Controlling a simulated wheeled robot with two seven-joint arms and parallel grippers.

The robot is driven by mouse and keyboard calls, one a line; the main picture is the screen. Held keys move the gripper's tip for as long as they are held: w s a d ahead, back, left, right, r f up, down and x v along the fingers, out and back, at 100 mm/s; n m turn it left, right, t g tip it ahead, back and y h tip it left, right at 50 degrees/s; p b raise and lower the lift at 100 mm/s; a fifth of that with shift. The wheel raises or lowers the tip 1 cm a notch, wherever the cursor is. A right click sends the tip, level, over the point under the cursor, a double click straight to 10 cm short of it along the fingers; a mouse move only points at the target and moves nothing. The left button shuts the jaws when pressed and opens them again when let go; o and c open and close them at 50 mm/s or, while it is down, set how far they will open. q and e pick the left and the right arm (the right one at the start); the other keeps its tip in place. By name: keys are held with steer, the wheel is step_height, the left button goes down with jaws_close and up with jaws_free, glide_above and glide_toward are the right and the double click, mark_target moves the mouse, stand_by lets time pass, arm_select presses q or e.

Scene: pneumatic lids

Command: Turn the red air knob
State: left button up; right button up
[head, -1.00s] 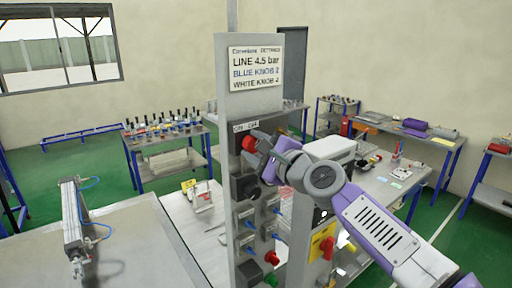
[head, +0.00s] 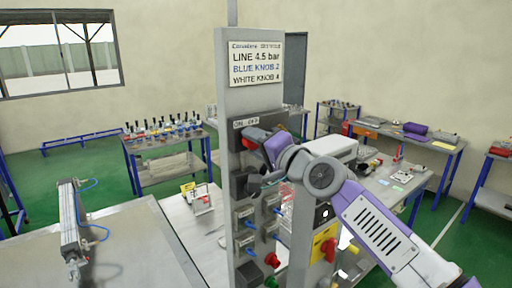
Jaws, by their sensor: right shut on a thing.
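A red knob (head: 249,144) sits on a dark block near the top of the grey upright panel (head: 231,110), under a small ON/OFF label. My right gripper (head: 258,147) is shut on this knob, coming from the right. The gripper and purple wrist hide much of the knob, so its exact angle is hard to read. Another red knob (head: 328,247) is on a yellow plate lower right, and a small red knob (head: 271,259) is low on the panel. My left gripper is not in view.
A sign (head: 255,64) on the panel names line pressure and blue and white knob settings. A pneumatic cylinder (head: 69,222) with blue tubing lies on the left table. Benches stand behind.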

steer(key=shift+n+b, duration=0.85)
steer(key=shift+n, duration=2.25)
steer(key=o, duration=1.1)
steer(key=shift+c, duration=0.2)
steer(key=b+v, duration=0.3)
steer(key=v, duration=0.4)
steer(key=shift+s+d, duration=0.2)
